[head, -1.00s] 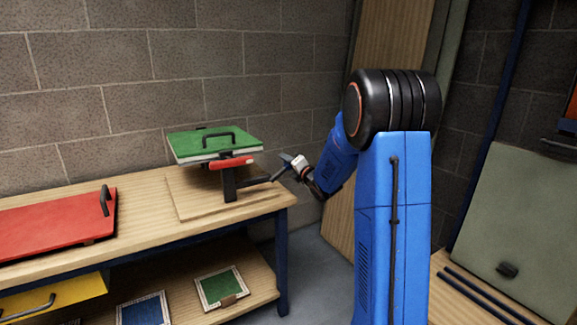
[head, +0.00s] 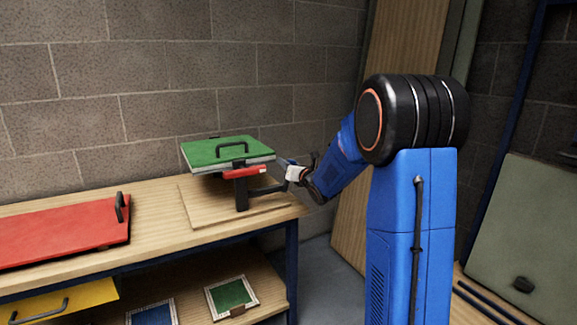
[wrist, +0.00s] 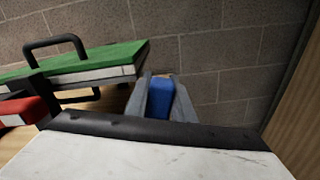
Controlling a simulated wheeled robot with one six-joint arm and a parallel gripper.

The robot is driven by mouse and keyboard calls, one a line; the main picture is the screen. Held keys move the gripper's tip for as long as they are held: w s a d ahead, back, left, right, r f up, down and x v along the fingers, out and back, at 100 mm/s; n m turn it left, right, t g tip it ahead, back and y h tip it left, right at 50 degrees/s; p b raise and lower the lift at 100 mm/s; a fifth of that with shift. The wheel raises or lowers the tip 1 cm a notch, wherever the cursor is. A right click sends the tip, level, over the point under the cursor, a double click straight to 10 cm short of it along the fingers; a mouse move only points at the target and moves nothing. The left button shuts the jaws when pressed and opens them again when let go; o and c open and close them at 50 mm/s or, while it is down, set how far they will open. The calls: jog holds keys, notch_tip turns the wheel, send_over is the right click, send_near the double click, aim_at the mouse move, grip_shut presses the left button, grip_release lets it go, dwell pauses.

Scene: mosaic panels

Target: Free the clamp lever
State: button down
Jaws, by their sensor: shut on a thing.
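The clamp has a dark post (head: 241,193) on a wooden board and a red part (head: 245,172) under the green-topped panel (head: 230,150). Its dark lever arm (head: 265,189) reaches right, toward my gripper (head: 283,163). In the wrist view my gripper (wrist: 160,99) has its grey fingers closed around a blue piece, which looks like the lever's grip. The link between this piece and the lever arm is hidden there. The red part (wrist: 18,110) and the green panel (wrist: 95,62) show at the left.
The wooden bench (head: 155,219) ends just below my gripper. A red panel (head: 60,235) with a black handle lies at left. A block wall stands behind.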

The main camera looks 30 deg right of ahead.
jog(key=shift+a, duration=0.15)
dwell(0.4)
jog(key=c, duration=1.5)
grip_release()
